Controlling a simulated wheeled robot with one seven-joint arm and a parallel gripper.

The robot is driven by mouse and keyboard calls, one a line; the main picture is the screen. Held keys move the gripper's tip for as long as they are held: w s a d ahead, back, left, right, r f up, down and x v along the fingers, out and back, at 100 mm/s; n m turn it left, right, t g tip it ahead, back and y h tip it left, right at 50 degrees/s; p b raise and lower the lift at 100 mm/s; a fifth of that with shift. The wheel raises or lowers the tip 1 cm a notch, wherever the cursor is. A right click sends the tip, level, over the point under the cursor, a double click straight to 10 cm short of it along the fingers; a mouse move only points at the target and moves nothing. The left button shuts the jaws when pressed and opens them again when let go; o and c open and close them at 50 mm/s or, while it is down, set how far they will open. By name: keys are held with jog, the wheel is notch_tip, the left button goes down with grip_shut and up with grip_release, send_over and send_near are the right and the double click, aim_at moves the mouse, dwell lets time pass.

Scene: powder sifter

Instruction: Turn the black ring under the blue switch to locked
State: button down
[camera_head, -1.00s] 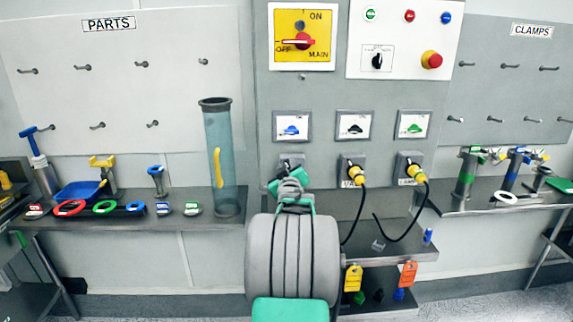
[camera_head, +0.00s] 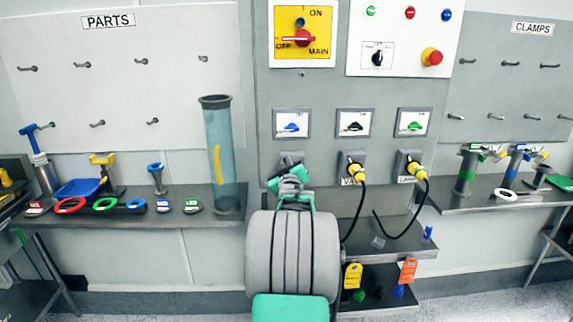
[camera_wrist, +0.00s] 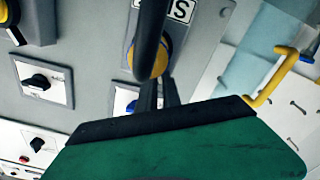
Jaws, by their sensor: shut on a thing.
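The blue switch (camera_head: 291,125) sits on a white plate on the grey panel, at the left of a row of three. It also shows partly in the wrist view (camera_wrist: 131,106), behind my gripper. My gripper (camera_head: 290,168) is at the socket below this switch, its fingers closed there. In the wrist view a yellow plug (camera_wrist: 153,57) with a black cable (camera_wrist: 151,25) stands at the fingertips (camera_wrist: 158,93). The black ring is hidden by my gripper and the plug, so its lock position cannot be read.
Two more yellow plugs with black cables stand to the right, one in the middle (camera_head: 354,170) and one at the right (camera_head: 413,168). A clear tube (camera_head: 219,155) stands at left.

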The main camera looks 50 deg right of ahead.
aim_at(300, 158)
jog(key=shift+s+d+f+m+b, duration=0.1)
jog(key=shift+m+b, duration=0.2)
jog(key=shift+b, duration=0.4)
jog(key=m+b, duration=0.1)
jog(key=b, duration=0.2)
jog(key=shift+s+d+m, duration=0.25)
jog(key=shift+m, duration=0.15)
jog(key=m+b, duration=0.1)
jog(key=b, duration=0.1)
jog(key=s+d+m+b, duration=0.1)
jog(key=m+b, duration=0.1)
jog(key=shift+m, duration=0.3)
jog(key=m+b, duration=0.1)
jog(key=s+m+b, duration=0.1)
jog(key=m+b, duration=0.1)
jog(key=shift+d, duration=0.4)
jog(key=shift+s+d+m+b, duration=0.2)
jog(key=shift+m+b, duration=0.2)
jog(key=shift+m, duration=0.35)
jog(key=shift+s+d+m+b, duration=0.1)
jog(key=shift+s+m+b, duration=0.1)
jog(key=shift+m+b, duration=0.4)
jog(key=shift+m, duration=0.25)
jog(key=c, duration=1.5)
grip_release()
